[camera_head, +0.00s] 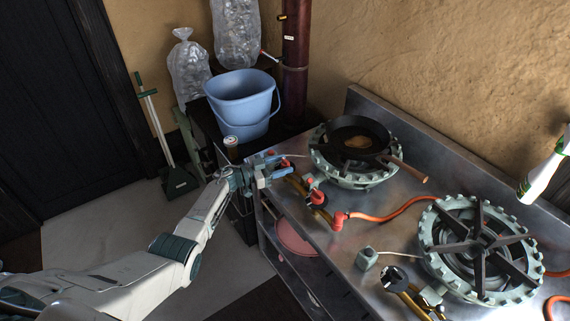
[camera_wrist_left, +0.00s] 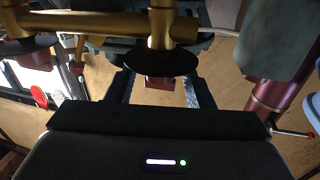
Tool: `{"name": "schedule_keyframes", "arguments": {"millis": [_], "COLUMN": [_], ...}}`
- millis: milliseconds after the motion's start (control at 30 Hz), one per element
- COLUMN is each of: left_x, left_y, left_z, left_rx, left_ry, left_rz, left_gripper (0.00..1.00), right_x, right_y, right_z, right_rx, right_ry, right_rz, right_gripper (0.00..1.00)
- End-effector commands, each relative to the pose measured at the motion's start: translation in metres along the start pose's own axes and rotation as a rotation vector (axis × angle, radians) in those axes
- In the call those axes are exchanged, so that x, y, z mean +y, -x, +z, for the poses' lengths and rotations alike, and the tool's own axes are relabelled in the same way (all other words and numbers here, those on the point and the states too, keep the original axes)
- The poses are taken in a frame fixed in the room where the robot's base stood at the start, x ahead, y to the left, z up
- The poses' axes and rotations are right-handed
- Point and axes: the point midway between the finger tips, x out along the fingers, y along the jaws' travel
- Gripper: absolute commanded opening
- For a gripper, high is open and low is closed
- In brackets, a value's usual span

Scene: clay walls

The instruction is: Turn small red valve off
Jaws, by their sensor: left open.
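My left gripper (camera_head: 276,167) is open at the left end of the brass gas pipe, along the front of the steel stove. A small red valve (camera_head: 286,163) is at its fingertips in the head view. In the left wrist view a dark red block-shaped handle (camera_wrist_left: 159,83) sits between the two open fingers, under a black disc (camera_wrist_left: 150,59) on the brass pipe (camera_wrist_left: 100,22). I cannot tell whether the fingers touch it. Another red knob (camera_head: 317,197) is farther along the pipe. My right gripper is not in view.
A burner holds a black pan (camera_head: 357,140); a second burner (camera_head: 482,248) is at right. An orange hose (camera_head: 395,209) crosses the steel top. A blue bucket (camera_head: 240,103) and a small jar (camera_head: 230,141) stand behind my gripper.

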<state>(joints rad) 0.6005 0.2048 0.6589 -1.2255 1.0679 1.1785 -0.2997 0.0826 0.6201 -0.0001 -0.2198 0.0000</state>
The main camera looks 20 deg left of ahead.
Motion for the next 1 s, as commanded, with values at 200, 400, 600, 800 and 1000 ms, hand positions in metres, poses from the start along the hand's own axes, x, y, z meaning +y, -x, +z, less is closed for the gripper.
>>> {"name": "schedule_keyframes", "arguments": {"millis": [200,400,600,800,1000], "left_x": [0.001,0.001,0.001,0.001,0.001], "left_y": [0.047,0.079,0.091,0.092,0.092], "left_z": [0.002,0.002,0.000,0.000,0.000], "left_rx": [-0.003,-0.002,0.000,0.000,0.000], "left_ry": [-0.003,-0.002,-0.001,0.000,0.000], "left_rz": [0.001,0.001,0.002,0.002,0.002], "left_gripper": [0.48,0.48,0.48,0.48,0.48], "right_x": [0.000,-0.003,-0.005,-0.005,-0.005], "right_y": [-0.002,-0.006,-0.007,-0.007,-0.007], "right_z": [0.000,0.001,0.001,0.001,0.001], "right_rx": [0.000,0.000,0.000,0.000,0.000], "right_ry": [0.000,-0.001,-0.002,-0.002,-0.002], "right_rz": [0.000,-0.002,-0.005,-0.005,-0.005], "right_gripper": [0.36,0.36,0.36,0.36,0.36]}}
